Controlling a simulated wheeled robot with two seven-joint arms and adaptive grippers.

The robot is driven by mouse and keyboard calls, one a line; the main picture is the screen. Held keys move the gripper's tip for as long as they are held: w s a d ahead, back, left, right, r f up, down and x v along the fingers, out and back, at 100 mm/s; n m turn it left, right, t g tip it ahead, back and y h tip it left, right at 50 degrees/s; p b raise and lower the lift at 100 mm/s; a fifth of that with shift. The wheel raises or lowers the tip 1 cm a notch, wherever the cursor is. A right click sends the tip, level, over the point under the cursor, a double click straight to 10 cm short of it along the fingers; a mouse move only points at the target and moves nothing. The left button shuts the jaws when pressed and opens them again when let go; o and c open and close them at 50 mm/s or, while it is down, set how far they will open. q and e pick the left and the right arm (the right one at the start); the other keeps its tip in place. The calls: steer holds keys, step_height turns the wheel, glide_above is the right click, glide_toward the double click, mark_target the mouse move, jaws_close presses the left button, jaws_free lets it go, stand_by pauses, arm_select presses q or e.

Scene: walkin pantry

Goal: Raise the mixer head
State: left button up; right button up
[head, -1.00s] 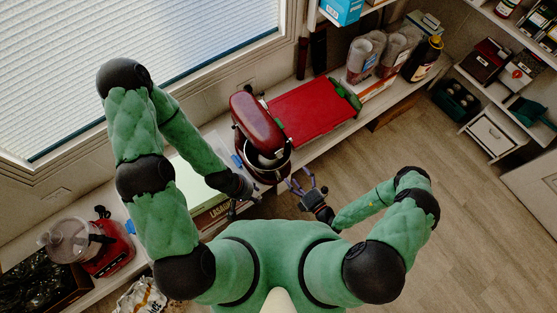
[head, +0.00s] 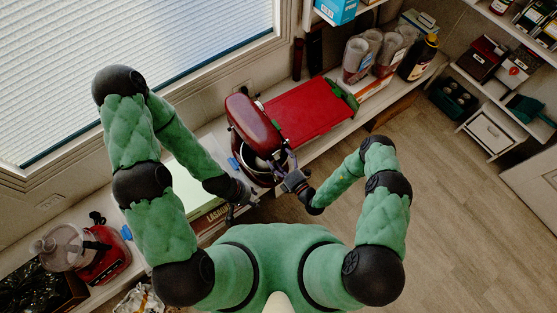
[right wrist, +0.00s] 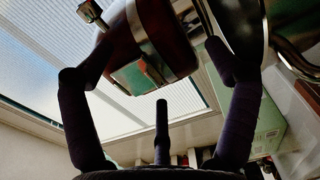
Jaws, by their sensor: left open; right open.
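A red stand mixer (head: 252,125) stands on the counter in the head view, its head over a steel bowl (head: 262,168). My right gripper (head: 287,163) is at the near side of the mixer head, by the bowl's rim. In the right wrist view the fingers of my right gripper (right wrist: 160,60) are spread open around the end of the red mixer head (right wrist: 155,40), with the shiny bowl (right wrist: 245,30) at the right. I cannot tell whether they touch. My left gripper (head: 240,205) is open and empty, low and left of the bowl. The head appears lowered.
A red board (head: 308,108) lies right of the mixer. Clear cups (head: 360,58) and a dark bottle (head: 419,57) stand farther right. A box (head: 213,212) lies by my left gripper. A red blender (head: 100,258) stands at the left. The floor at right is clear.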

steer(key=shift+w+a, duration=0.2)
